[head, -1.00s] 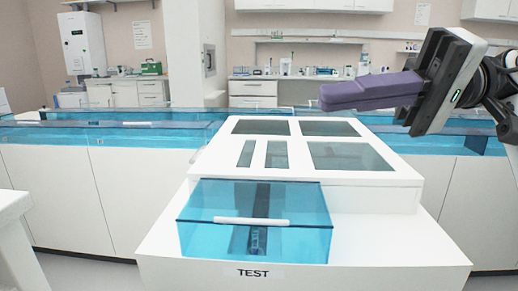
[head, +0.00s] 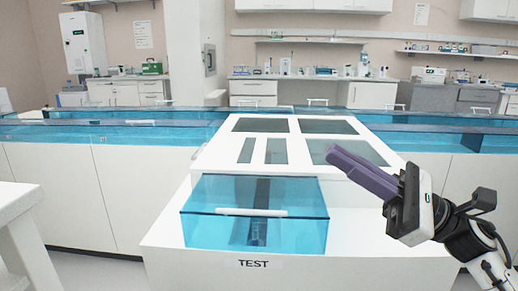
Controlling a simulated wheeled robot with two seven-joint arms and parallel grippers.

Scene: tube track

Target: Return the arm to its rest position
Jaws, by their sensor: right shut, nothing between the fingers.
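My right gripper (head: 350,165) has purple fingers and a dark body with a white back plate. It hangs in the air at the right of the head view, in front of the white test station (head: 385,232). Its fingers are together with nothing between them and point up and to the left. My right arm comes in from the lower right. My left gripper is out of view.
A blue transparent box (head: 215,233) with a white handle (head: 251,212) sits at the station's front above the TEST label. Its lid is closed. Blue transparent-walled track (head: 60,134) runs behind on both sides. A white table (head: 15,200) stands at left.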

